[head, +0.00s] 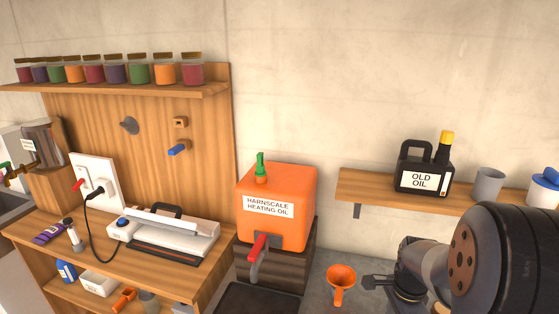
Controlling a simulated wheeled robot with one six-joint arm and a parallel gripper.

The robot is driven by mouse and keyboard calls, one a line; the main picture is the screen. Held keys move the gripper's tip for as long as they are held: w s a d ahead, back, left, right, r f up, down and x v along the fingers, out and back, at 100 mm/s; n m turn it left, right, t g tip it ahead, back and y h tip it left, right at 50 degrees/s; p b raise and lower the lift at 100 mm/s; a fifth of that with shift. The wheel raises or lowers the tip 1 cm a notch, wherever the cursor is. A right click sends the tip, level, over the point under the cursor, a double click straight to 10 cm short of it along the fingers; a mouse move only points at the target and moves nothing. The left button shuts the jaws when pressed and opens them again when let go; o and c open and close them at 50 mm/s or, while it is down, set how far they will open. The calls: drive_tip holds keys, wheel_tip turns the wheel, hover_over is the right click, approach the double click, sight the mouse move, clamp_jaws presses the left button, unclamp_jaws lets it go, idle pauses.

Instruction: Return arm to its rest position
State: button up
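My arm comes in from the lower right of the head view, with its large dark joint in front of the wall shelf. My gripper (373,283) is small and dark at the end of the arm, low in the picture and pointing left. An orange funnel (341,280) shows just left of the fingertips. I cannot tell whether they touch, or whether the fingers are open or shut. The lower part of the arm is cut off by the picture edge.
An orange heating oil tank (278,207) with a red-handled tap (258,248) stands left of my gripper. A wall shelf (365,189) holds an old oil jug (425,172) and a grey cup (488,184). A wooden workbench (205,267) with a sealer-like device (168,233) is at left.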

drive_tip(key=shift+d+r, duration=0.1)
drive_tip(key=shift+r, duration=1)
drive_tip(key=shift+s, duration=0.1)
drive_tip(key=shift+r, duration=0.1)
